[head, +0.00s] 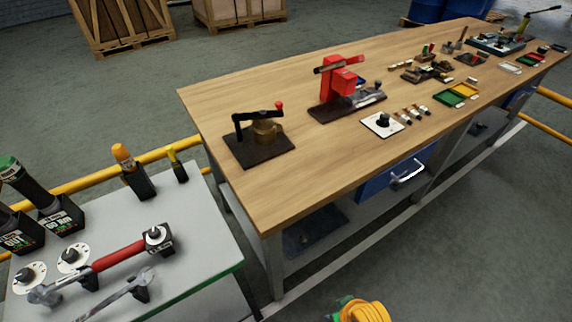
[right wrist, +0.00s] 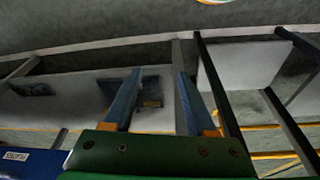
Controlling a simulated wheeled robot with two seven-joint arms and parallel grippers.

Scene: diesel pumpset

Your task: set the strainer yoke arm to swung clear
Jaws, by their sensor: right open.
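The strainer, a brass body (head: 265,131) on a dark base plate (head: 245,155), stands at the near left end of the wooden workbench. Its black yoke arm (head: 255,116) lies across the top of the body and has a red knob at its right end. Neither gripper shows in the head view. My right gripper (right wrist: 160,76) shows in the right wrist view, with two blue fingers apart and nothing between them. I cannot make out the strainer in that view.
The wooden workbench (head: 305,160) holds a red device (head: 340,84), a white dial plate (head: 383,124) and several smaller parts farther back. A grey side table (head: 200,235) at left carries a red-handled wrench (head: 118,257) and bottles. Bare wood surrounds the strainer's base.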

